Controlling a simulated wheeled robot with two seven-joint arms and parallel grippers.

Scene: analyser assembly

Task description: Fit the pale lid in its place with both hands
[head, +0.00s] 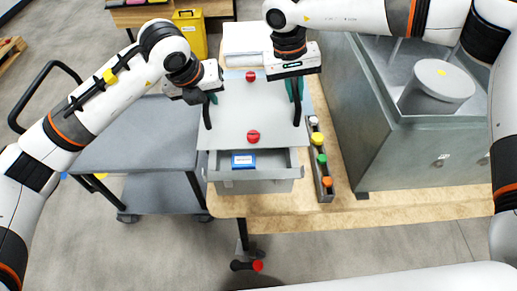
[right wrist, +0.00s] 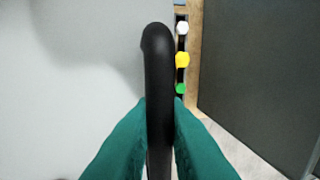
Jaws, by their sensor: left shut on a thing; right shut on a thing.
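The pale lid (head: 228,118) is a flat light-grey panel with a black handle on each side and two red knobs (head: 253,136), one at the front and one at the back. It lies over the grey analyser housing (head: 252,187), whose front strip is uncovered. I cannot tell whether the lid touches the housing. My left gripper (head: 208,98) is shut on the left handle (head: 207,117). My right gripper (head: 295,88) is shut on the right handle (head: 297,113). In the right wrist view its teal fingers pinch the black handle (right wrist: 158,75), beside the lid surface (right wrist: 70,110).
A blue-labelled part (head: 243,160) shows inside the housing's open front. A narrow rail of coloured knobs (head: 325,181) stands right of the housing on the wooden table (head: 400,212). A large grey machine (head: 420,158) is further right, and a grey cart (head: 135,145) is left.

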